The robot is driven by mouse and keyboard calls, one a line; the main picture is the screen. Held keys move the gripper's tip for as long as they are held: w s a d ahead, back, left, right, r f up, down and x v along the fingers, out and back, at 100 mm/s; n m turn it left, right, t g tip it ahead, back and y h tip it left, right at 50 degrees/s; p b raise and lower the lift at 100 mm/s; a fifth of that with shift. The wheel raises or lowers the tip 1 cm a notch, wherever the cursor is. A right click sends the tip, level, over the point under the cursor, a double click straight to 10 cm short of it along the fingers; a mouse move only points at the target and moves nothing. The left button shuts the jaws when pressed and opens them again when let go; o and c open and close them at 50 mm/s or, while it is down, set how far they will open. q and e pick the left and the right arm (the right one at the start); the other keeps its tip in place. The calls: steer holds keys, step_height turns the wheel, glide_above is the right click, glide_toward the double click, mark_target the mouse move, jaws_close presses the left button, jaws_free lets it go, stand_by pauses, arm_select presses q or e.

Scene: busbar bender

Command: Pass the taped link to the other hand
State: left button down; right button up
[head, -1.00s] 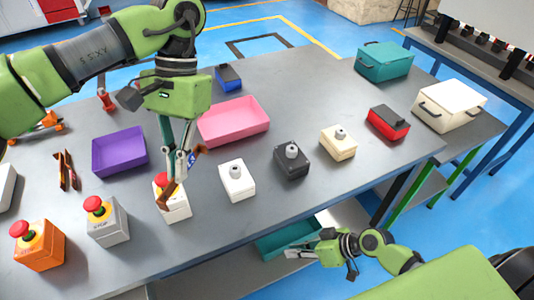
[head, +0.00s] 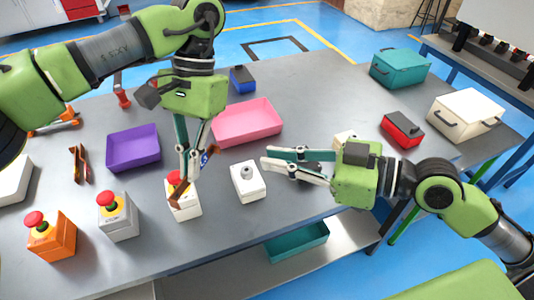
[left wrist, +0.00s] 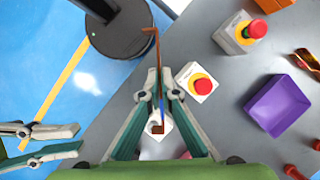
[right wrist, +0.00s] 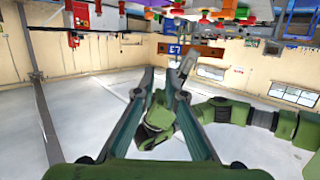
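The taped link (head: 178,197), a bent copper strip with a blue tape patch, hangs in front of an emergency-stop box in the head view. My left gripper (head: 188,178) points down and is shut on it, above the table. In the left wrist view the link (left wrist: 153,52) runs between the fingertips, with its bent end beyond them and blue tape nearer the palm. My right gripper (head: 267,160) is open and empty, pointing left toward the link but apart from it. The right gripper also shows in the left wrist view (left wrist: 70,140).
A purple tray (head: 112,160) and a pink tray (head: 246,130) lie behind the left gripper. Red-button boxes stand at the front left, including an orange one (head: 51,243). A white box (head: 248,190) stands below the gap between the grippers. Copper pieces (head: 80,163) lie at left.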

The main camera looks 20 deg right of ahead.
mark_target(212, 148)
steer(key=x, duration=1.2)
steer(key=shift+w+r, duration=0.1)
steer(key=shift+r, duration=0.05)
jaws_close()
arm_select(q)
steer(key=c, duration=2.2)
jaws_free()
